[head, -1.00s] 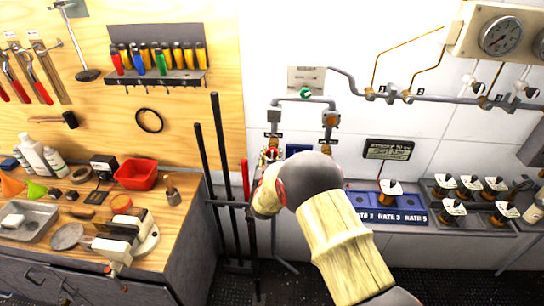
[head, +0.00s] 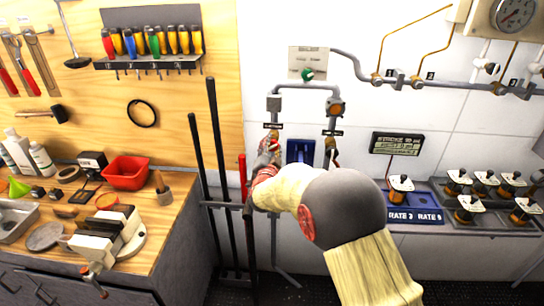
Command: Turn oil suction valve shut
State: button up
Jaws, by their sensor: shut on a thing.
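Two grey vertical pipes hang on the white wall, each with a small dark label too small to read. On the left pipe is a valve with a red handle (head: 275,136), partly hidden by my gripper. My gripper (head: 269,150) is at this left valve and shut on its handle. My own arm hides most of the fingers and the lower part of the valve. The right pipe has a round brass-coloured fitting (head: 336,108) and another valve (head: 332,148) below its label, partly behind my arm. I cannot read which label says oil suction.
A blue box (head: 300,151) sits between the pipes. Dark upright bars (head: 217,150) and a red-topped bar (head: 243,175) stand just left of my gripper. A wooden workbench (head: 170,215) with a red bin (head: 127,171) is at the left. A blue rack (head: 425,215) is at the right.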

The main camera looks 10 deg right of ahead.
jog(key=m+b, duration=0.4)
jog(key=b, duration=0.1)
jog(key=shift+f, duration=0.3)
jog(key=m+b, duration=0.2)
jog(key=b, duration=0.1)
jog(key=shift+r+m+b, duration=0.1)
jog(key=shift+m+b, duration=0.25)
jog(key=shift+m, duration=0.05)
jog(key=o, duration=1.2)
jog(key=shift+r, duration=0.15)
jog(key=v, duration=1.2)
